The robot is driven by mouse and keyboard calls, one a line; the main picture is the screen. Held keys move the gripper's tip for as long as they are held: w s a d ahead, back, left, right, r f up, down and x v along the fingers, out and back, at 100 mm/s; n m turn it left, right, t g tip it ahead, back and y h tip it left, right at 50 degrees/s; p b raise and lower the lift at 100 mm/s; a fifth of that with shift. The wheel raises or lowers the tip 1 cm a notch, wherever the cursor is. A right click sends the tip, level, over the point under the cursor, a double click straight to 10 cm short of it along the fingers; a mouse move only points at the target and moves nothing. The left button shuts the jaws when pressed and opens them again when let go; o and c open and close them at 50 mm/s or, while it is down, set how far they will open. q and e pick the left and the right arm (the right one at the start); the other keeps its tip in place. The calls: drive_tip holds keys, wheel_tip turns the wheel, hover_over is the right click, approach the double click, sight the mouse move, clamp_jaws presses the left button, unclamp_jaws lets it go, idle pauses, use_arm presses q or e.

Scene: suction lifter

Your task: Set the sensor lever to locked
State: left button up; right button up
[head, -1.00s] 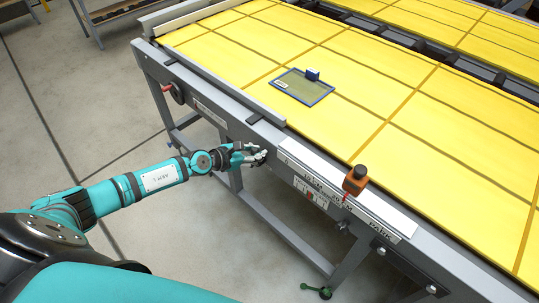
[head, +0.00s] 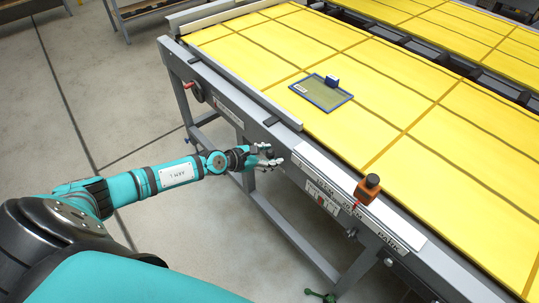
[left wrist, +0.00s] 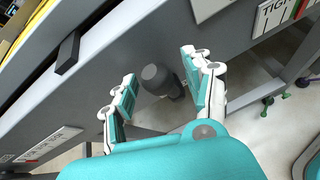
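My left gripper (head: 280,158) is at the grey side panel of the table, below its front rail. The left wrist view shows my left gripper (left wrist: 158,66) open, its two white-and-teal fingers apart. A dark grey round knob (left wrist: 157,79) on a short stem stands out from the panel between them. Gaps show on both sides of the knob, so the fingers do not look closed on it. I cannot tell for sure whether this knob is the sensor lever; no locked marking is readable beside it. My right gripper is not in view.
An orange block (head: 367,191) with a black knob and red pointer sits on the white scale rail. A blue-framed plate (head: 320,94) lies on the yellow tabletop (head: 425,150). Floor left of the table is clear.

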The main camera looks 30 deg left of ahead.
use_arm(q)
drive_tip(key=shift+w+d, duration=0.1)
drive_tip(key=shift+r, duration=0.1)
drive_tip(key=v, duration=1.2)
